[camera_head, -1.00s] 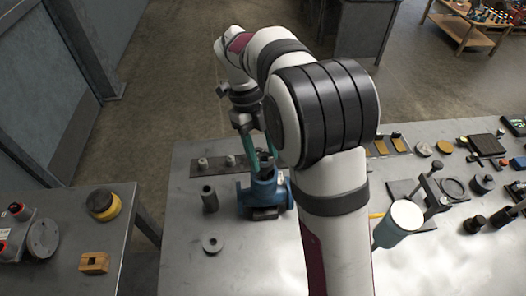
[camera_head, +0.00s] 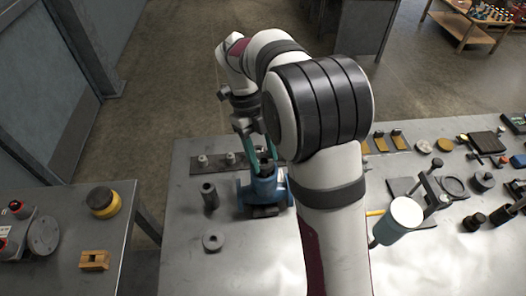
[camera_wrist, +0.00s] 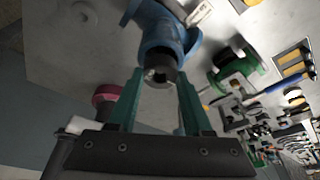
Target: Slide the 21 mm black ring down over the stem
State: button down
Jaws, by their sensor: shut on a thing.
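A blue valve body (camera_head: 257,197) stands on the grey table in the head view; it also shows in the wrist view (camera_wrist: 163,32). My gripper (camera_head: 262,158) is over it, with teal fingers pointing down. In the wrist view my gripper (camera_wrist: 160,82) has its fingertips on either side of a dark ring (camera_wrist: 159,65), and it is shut on this black ring. The ring lies in line with the top of the valve. A pale stem end shows inside the ring's opening. I cannot tell how far down the stem the ring sits.
A dark upright tube (camera_head: 209,196) and a grey washer (camera_head: 213,242) stand left of the valve. A dark plate with small knobs (camera_head: 203,161) lies behind. A white-topped teal cylinder (camera_head: 399,222) and several parts crowd the right.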

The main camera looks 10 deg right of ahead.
jog(key=shift+f, duration=0.5)
grip_release()
dwell(0.4)
dwell(0.4)
jog(key=shift+r, duration=3.55)
